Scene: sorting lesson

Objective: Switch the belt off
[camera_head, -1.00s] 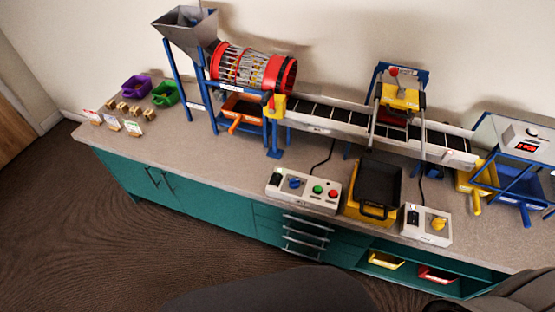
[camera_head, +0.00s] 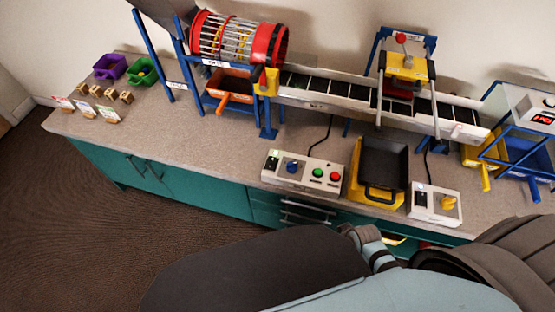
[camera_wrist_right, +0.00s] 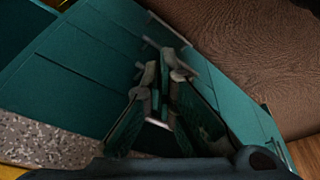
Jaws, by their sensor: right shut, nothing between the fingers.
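The belt (camera_head: 350,98) is a row of black slats in a pale frame, running from the drum to the right. A control box (camera_head: 303,172) at the front edge has a dark switch at its left end, a blue knob (camera_head: 292,167), a green button (camera_head: 318,172) and a red button (camera_head: 335,176). A second box (camera_head: 434,203) with a dark switch and a yellow knob (camera_head: 448,202) stands further right. My right gripper (camera_wrist_right: 163,68) is shut and empty in the right wrist view, in front of the teal drawers. My left gripper is out of view.
A black tray on a yellow base (camera_head: 382,165) stands between the boxes. A red drum (camera_head: 238,40) stands behind left, and a blue frame (camera_head: 404,68) straddles the belt. Small bins and wooden blocks (camera_head: 97,91) sit at the left.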

